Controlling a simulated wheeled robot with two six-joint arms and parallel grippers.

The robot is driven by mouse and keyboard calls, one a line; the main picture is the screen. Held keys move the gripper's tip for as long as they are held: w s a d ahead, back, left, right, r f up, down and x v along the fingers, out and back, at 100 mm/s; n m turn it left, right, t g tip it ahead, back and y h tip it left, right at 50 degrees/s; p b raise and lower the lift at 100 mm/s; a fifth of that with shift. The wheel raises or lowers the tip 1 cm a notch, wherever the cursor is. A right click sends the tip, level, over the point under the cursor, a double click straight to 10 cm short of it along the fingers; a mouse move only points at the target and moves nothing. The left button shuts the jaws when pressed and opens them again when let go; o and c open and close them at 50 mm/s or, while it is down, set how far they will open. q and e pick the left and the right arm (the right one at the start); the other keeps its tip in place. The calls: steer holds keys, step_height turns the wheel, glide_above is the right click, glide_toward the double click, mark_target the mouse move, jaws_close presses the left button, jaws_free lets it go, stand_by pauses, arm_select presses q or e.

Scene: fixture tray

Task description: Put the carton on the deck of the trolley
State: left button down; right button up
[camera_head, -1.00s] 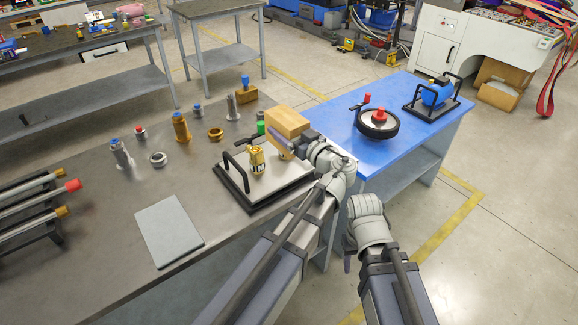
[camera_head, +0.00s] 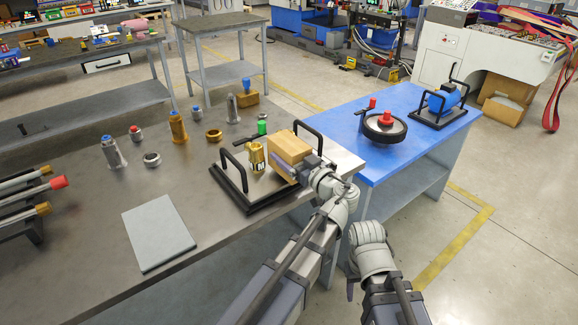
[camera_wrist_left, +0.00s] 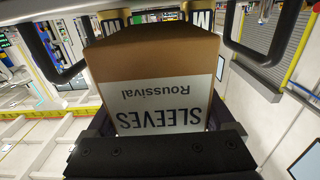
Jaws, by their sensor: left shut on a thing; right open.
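The carton (camera_head: 289,146) is a tan box; in the left wrist view it (camera_wrist_left: 155,55) carries a white label reading SLEEVES Roussival. My left gripper (camera_head: 303,172) is shut on the carton. The carton is over the right part of a black-edged tray with two upright black handles (camera_head: 232,187), beside a brass cylinder (camera_head: 257,158).
A grey plate (camera_head: 159,233) lies on the bench, with several metal fittings behind and a rack of rods at left. A blue table (camera_head: 400,160) at right holds a black wheel (camera_head: 385,128) and a second handled tray with a blue cylinder (camera_head: 445,97).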

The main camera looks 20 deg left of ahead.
arm_select(q)
steer(key=shift+f, duration=0.8)
steer(key=shift+f+b, duration=0.3)
steer(key=shift+b, duration=0.25)
jaws_free()
steer(key=shift+r, duration=0.1)
steer(key=shift+s, duration=0.1)
